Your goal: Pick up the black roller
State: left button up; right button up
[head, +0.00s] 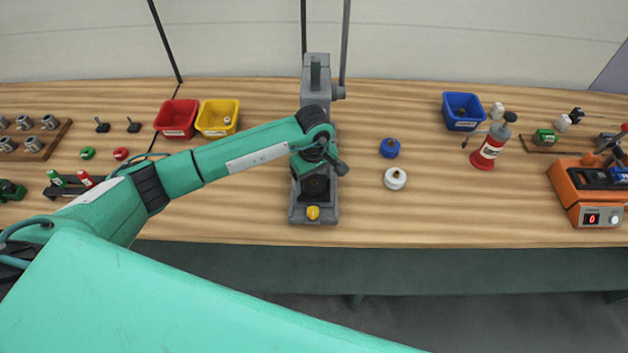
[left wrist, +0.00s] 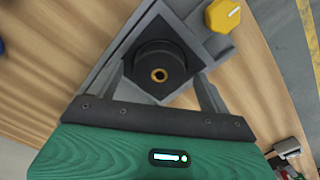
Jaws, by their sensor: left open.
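The black roller (left wrist: 158,62), a short dark cylinder with a brass-ringed hole, sits upright on a dark square seat on the grey press stand in the left wrist view. In the head view the roller (head: 315,186) shows just below my left gripper (head: 311,166). In the left wrist view my left gripper (left wrist: 160,82) is open. Its fingers lie to either side of the roller's near part, and I cannot tell whether they touch it. My right gripper is not in view.
The grey stand (head: 299,213) has a yellow knob (head: 313,213) at its front. A blue roller (head: 390,148) and a white roller (head: 395,179) stand to its right. Red (head: 176,131) and yellow (head: 217,132) bins stand left. An orange machine (head: 573,187) is far right.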

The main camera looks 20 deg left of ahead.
pick_arm(q)
jog(key=shift+f, duration=0.15)
jog(key=shift+c, duration=0.4)
jog(key=c, duration=1.4)
jog(key=shift+w, duration=0.1)
